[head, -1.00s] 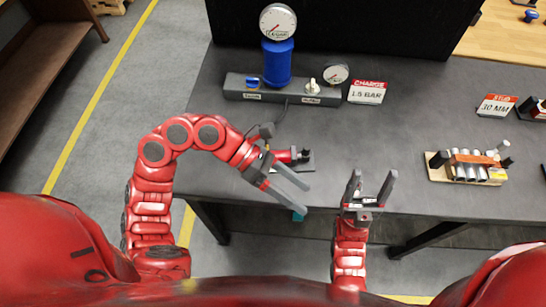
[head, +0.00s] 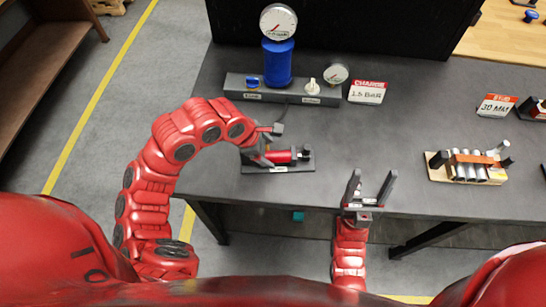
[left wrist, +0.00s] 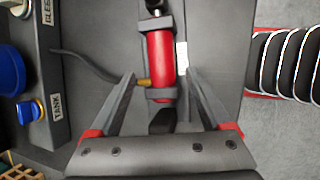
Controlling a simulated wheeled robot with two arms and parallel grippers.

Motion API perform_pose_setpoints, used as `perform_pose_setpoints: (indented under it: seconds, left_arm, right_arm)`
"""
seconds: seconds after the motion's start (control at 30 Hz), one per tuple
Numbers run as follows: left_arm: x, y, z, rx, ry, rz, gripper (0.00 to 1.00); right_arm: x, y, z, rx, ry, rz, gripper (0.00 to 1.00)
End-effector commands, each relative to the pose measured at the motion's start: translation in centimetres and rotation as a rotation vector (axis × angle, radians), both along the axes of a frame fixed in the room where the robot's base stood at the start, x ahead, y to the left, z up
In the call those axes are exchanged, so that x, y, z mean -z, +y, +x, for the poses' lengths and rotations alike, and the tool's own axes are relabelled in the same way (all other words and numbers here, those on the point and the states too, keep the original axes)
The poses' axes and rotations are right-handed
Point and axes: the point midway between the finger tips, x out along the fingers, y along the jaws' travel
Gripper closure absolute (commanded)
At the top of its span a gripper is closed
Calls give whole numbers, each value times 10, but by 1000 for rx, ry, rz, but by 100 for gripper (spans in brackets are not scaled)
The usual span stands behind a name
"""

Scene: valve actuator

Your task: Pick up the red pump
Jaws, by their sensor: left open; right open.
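The red pump (head: 283,157) lies on its side on a small base on the grey table, in the head view left of the middle. In the left wrist view the pump (left wrist: 161,62) is a red cylinder with dark end clamps and a brass fitting, between the open fingers. My left gripper (left wrist: 163,92) is open with its fingers on either side of the pump; I cannot tell whether they touch it. In the head view the left gripper (head: 262,156) is at the pump's left end, its fingers partly hidden. My right gripper (head: 371,186) is open and empty at the table's front edge.
Behind the pump is a grey manifold (head: 310,96) with a blue tank (head: 277,63), gauges and knobs. A "CHARGE 1.5 BAR" card (head: 367,92) stands beside it. A wooden tray (head: 470,170) with metal cylinders lies to the right. The middle of the table is clear.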

Motion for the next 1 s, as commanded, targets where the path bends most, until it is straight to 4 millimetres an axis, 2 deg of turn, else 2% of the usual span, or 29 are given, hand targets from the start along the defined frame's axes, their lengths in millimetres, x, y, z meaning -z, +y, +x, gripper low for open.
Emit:
perform_pose_setpoints:
  seconds: [0.1, 0.2, 0.5, 0.93, 1.0]
  left_arm:
    - [20, -9, 0, 2, 8, -4, 18]
    - [30, -13, 4, 2, 5, -3, 18]
    - [33, -14, 6, 0, 1, -1, 20]
    - [33, -14, 6, 0, 2, -1, 98]
    - [33, -14, 6, 0, 2, -1, 100]
  right_arm:
    - [0, 0, 0, 0, 0, 0, 32]
    - [0, 0, 0, 0, 0, 0, 32]
    - [0, 0, 0, 0, 0, 0, 32]
    - [0, 0, 0, 0, 0, 0, 32]
    - [0, 0, 0, 0, 0, 0, 32]
